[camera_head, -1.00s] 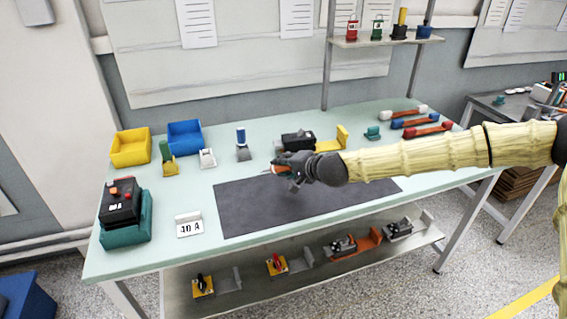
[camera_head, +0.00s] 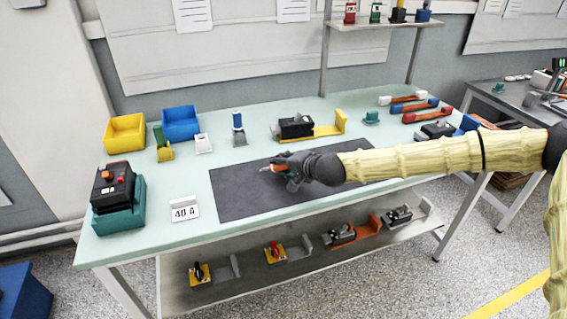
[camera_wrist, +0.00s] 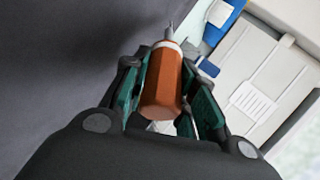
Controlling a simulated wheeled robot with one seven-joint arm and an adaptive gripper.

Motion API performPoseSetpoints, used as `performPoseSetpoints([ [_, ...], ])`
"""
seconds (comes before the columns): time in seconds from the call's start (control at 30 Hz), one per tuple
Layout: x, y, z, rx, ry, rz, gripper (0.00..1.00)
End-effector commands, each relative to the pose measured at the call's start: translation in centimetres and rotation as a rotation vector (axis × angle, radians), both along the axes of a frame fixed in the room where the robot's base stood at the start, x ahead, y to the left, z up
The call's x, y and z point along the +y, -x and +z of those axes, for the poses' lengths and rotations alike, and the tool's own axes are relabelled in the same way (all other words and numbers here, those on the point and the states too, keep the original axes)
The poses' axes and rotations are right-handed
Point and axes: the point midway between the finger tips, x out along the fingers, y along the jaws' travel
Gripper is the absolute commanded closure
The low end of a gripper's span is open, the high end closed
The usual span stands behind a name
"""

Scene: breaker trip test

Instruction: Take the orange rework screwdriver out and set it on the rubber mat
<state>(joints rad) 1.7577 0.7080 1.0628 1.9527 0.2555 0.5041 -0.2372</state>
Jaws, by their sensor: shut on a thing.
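My gripper (camera_head: 280,168) is shut on the orange screwdriver (camera_head: 278,168), over the dark rubber mat (camera_head: 240,200) on the bench. In the wrist view the orange handle (camera_wrist: 164,85) lies between the green-padded fingers, with the white collar and thin grey shaft pointing away from the palm. In the head view the shaft points left. The dark mat fills the left of the wrist view (camera_wrist: 60,60). I cannot tell whether the screwdriver touches the mat.
The mat holds nothing else visible. Behind it stand a black breaker on a yellow holder (camera_head: 325,131) and a blue-topped item (camera_head: 238,130). A 40 A sign (camera_head: 185,209) and a black-and-teal unit (camera_head: 118,200) are left. Yellow (camera_head: 125,134) and blue bins (camera_head: 181,123) stand at the back left.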

Motion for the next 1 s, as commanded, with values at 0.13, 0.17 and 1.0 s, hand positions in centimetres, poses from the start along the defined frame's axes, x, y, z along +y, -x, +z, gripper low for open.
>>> performPoseSetpoints([
  [0.13,0.0,0.0,-0.1,0.000,0.000,0.000,0.96],
  [0.17,0.0,0.0,-0.1,0.000,0.000,0.000,0.96],
  [1.0,-1.4,1.7,1.2,-0.001,0.000,0.001,0.47],
])
